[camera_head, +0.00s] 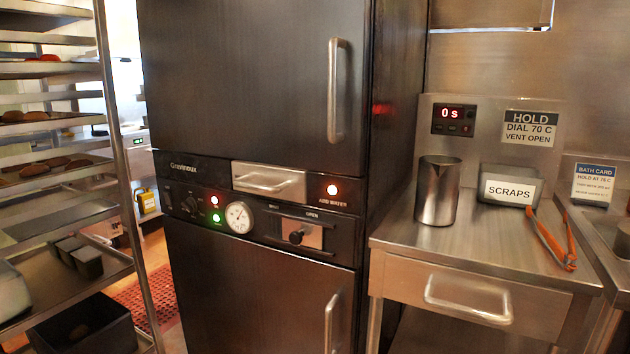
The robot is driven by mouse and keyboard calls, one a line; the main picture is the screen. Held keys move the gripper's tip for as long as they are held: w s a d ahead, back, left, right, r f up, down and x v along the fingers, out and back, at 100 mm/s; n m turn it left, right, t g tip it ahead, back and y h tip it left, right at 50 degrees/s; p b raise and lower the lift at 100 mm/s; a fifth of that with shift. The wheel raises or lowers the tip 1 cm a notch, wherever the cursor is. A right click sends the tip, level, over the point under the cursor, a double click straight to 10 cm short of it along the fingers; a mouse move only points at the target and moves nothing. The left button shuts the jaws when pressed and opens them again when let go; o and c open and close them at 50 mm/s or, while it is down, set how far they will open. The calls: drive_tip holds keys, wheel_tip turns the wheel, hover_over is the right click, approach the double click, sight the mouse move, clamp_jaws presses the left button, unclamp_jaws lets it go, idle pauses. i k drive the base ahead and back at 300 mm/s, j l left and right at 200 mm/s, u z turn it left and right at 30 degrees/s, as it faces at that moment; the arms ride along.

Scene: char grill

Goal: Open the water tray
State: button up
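A dark holding cabinet (250,70) stands in the middle of the head view. A silver drawer front with a bar handle (268,182), which looks like the water tray, sits in the control band between its upper and lower doors. It looks closed, about flush with the panel. A red light glows beside it over the label "ADD WATER" (333,195). My gripper is not in this view.
A rack with trays and loaves (130,170) stands at left. At right, a steel table (470,245) holds a metal pitcher (438,190), a scraps bin (511,187) and orange-handled tongs (552,240). Both cabinet doors look shut; floor in front is out of view.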

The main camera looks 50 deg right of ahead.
sight(278, 182)
drive_tip(key=z, duration=1.2)
drive_tip(key=i+j+z, duration=0.1)
drive_tip(key=j, duration=0.2)
drive_tip(key=i+j+z, duration=0.15)
drive_tip(key=j, duration=0.2)
